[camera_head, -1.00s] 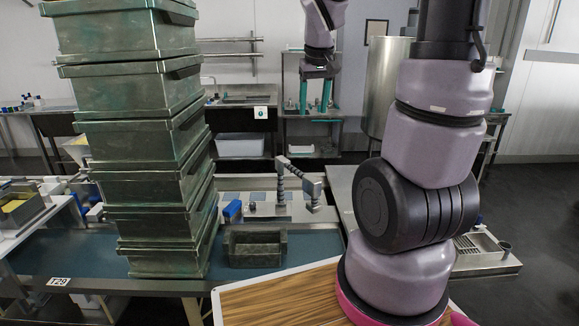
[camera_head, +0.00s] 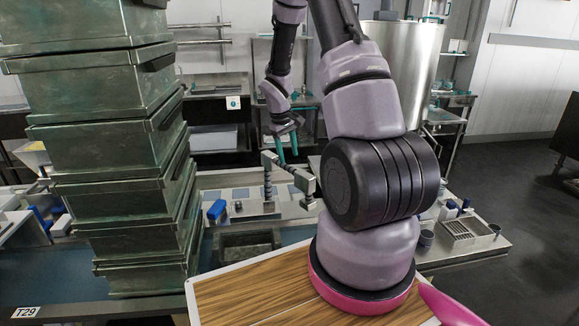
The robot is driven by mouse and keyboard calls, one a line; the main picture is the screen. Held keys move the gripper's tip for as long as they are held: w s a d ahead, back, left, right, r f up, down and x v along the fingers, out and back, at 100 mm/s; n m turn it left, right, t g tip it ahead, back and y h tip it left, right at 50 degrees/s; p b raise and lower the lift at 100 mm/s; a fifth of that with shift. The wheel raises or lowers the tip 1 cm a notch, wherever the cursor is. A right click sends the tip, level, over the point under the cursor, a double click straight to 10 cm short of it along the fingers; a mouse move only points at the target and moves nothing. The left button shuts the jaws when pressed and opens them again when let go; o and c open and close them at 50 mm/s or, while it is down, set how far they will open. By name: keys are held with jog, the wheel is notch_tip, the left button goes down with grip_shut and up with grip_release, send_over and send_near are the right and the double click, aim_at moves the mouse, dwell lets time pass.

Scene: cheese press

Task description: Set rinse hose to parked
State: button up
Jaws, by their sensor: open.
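A grey jointed fixture with ribbed dark sections (camera_head: 268,187), which looks like the rinse hose, stands on a steel counter right of the crate stack. A grey arm runs from its top to the right and ends in a downward piece (camera_head: 307,201), next to my arm's black joint. I cannot tell whether it is parked. My gripper (camera_head: 288,158) is open, its teal fingers pointing down just above the grey arm in the picture. I see no contact, and the depth between them is unclear. Nothing shows between the fingers.
A tall stack of green crates (camera_head: 115,150) stands at left on the blue-green belt (camera_head: 60,290). A dark open box (camera_head: 248,247) and a blue item (camera_head: 217,210) sit near the fixture. A steel vat (camera_head: 405,65) stands behind my arm. Open floor lies at right.

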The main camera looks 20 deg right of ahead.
aim_at(291, 168)
jog(key=f, duration=0.2)
jog(key=d+f, duration=0.1)
jog(key=f, duration=0.2)
jog(key=shift+w+f, duration=0.1)
jog(key=shift+f, duration=0.2)
grip_shut()
dwell(1.1)
